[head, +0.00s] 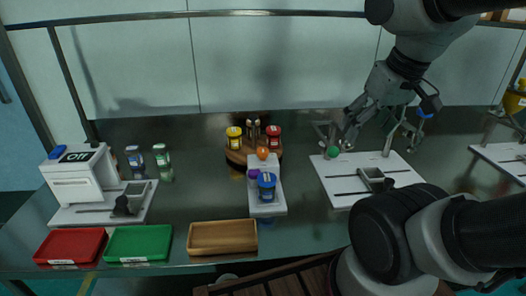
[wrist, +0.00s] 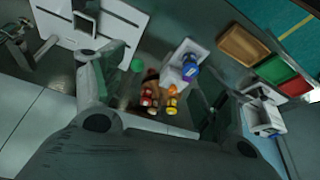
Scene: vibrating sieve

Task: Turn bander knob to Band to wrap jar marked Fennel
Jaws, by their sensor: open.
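My gripper (head: 338,128) is open and empty, high over the right part of the bench near a green ball knob (head: 333,151). In the wrist view its spread fingers (wrist: 152,80) frame the green knob and several jars. A blue-lidded jar (head: 267,188) stands on a narrow white stand (head: 268,210) with an orange ball (head: 263,153) and a purple knob (head: 254,174). A yellow-lidded jar (head: 234,138) and a red-lidded jar (head: 273,136) stand on a round wooden rack. I cannot read Fennel on any jar, nor tell which knob is the bander's.
A white machine (head: 77,182) with an "Off" sign stands at left, beside two small jars (head: 147,160). Red (head: 70,259), green (head: 138,257) and wooden (head: 222,251) trays line the front edge. A white plate (head: 350,199) with a clamp-like fixture lies below my gripper.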

